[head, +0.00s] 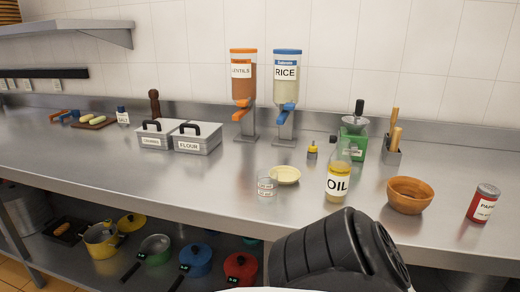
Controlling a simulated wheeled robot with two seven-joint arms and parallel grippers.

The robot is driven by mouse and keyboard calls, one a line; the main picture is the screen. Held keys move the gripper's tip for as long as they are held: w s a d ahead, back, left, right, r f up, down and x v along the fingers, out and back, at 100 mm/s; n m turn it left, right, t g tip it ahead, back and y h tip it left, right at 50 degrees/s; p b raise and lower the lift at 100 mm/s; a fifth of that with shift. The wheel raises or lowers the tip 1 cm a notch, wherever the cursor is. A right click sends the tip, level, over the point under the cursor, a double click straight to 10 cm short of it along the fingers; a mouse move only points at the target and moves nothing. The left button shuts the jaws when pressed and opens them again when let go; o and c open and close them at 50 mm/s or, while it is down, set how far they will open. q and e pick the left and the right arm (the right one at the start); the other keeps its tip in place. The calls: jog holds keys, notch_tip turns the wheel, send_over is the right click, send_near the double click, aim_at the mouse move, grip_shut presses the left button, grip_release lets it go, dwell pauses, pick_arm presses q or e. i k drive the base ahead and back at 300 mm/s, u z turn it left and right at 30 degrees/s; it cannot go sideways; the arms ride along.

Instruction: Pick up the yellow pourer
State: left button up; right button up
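The yellow pourer (312,151) is a small yellow piece with a dark tip. It stands on the metal counter (230,185), behind and to the left of the oil bottle (338,182). It is clear of the things around it and nothing hides it. Neither of my grippers is in view. A black part of my arm shows at the bottom, in front of the counter edge.
Lentil (243,85) and rice (286,85) dispensers stand at the back. The left-front counter is free.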

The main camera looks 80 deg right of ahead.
aim_at(313, 148)
jog(key=k, duration=1.2)
jog(key=z, duration=0.15)
